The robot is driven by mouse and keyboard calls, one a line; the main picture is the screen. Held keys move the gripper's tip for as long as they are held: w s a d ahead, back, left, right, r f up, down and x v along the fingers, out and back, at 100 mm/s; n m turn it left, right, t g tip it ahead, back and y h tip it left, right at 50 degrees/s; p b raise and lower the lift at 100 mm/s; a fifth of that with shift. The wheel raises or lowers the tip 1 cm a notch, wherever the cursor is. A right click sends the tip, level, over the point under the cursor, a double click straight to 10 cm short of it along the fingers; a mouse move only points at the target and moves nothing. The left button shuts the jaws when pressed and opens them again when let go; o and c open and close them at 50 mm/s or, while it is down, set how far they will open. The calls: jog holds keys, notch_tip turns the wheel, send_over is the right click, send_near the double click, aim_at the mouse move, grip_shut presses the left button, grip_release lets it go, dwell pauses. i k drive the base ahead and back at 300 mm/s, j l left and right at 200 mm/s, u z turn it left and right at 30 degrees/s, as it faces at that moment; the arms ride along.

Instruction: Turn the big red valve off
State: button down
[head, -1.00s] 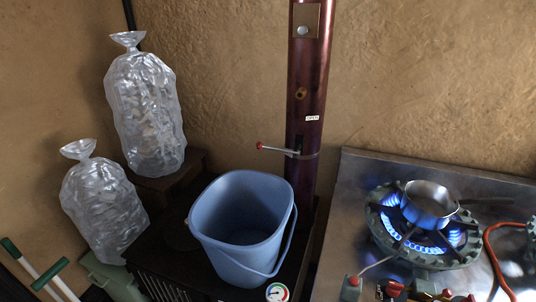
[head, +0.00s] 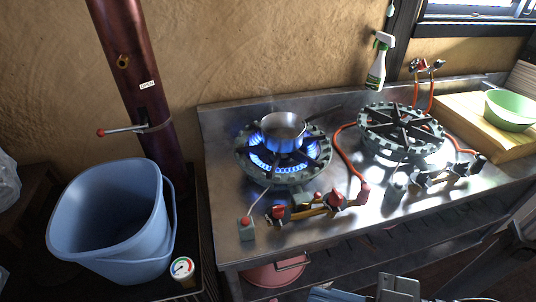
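Red valve handles sit on the gas fittings at the front of the steel stove (head: 222,165). A larger red valve (head: 335,201) is right of a smaller red knob (head: 278,212), both on the brass pipe before the left burner (head: 250,172). That burner is lit with blue flame under a small metal pot (head: 283,130). More red taps (head: 420,65) are on the wall at the back right. Grey metal parts of my arm show at the bottom edge; my gripper's fingertips are not visible.
A dark red pipe (head: 125,65) with an "OPEN" label and red-tipped lever (head: 120,131) stands left. A blue bucket (head: 110,220) is before it. The right burner (head: 400,130) shows no flame. Orange hoses (head: 345,150), a spray bottle (head: 380,62) and a green bowl (head: 510,110) are around the stove.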

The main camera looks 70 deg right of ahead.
aim_at(336, 198)
jog(key=z, duration=1.25)
